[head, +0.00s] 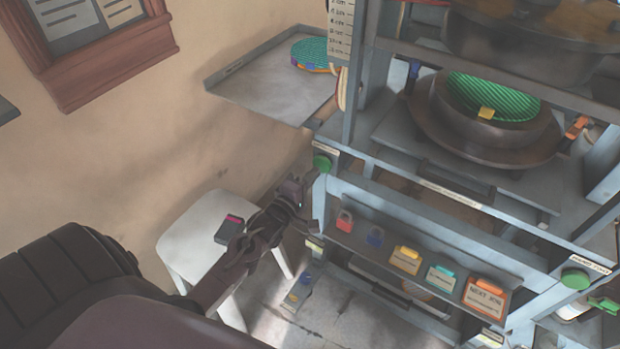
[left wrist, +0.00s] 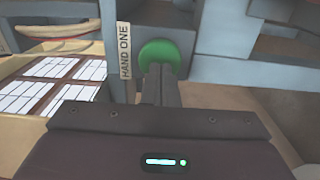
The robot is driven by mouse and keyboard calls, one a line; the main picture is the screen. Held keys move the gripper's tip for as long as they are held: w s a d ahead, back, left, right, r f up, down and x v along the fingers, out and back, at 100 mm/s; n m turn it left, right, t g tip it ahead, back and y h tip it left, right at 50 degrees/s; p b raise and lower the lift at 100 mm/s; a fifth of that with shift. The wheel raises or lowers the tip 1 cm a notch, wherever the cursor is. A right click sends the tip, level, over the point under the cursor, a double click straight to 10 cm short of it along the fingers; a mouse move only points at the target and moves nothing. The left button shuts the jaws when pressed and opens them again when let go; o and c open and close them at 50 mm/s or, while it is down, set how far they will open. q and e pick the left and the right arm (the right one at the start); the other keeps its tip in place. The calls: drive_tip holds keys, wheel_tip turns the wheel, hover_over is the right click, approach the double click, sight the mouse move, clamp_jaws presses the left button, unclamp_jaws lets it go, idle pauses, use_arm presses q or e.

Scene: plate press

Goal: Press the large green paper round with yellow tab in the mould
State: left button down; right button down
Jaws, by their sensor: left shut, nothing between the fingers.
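The large green striped paper round (head: 493,95) with a yellow tab (head: 487,113) lies in the brown mould (head: 480,135) on the press's middle shelf. A dark upper die (head: 535,30) hangs above it. A green button (head: 322,161) is on the left post. In the left wrist view the green button (left wrist: 160,55) sits beside a "HAND ONE" label. My left gripper (head: 307,188) is shut and empty, just below that button in the head view. Its fingers (left wrist: 160,85) overlap the button's lower edge in the wrist view; contact cannot be told. My right gripper is not in view.
A second green button (head: 575,279) is on the right post. A grey side tray (head: 270,80) holds a stack of paper rounds (head: 312,54). Coloured tags (head: 405,260) line the lower rail. A white stool (head: 205,235) stands at left.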

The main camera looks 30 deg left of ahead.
use_arm(q)
drive_tip(key=shift+w, duration=0.75)
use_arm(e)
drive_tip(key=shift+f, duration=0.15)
use_arm(q)
drive_tip(key=shift+s, duration=0.2)
use_arm(e)
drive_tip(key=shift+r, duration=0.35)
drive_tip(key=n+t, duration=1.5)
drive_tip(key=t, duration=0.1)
approach(575, 283)
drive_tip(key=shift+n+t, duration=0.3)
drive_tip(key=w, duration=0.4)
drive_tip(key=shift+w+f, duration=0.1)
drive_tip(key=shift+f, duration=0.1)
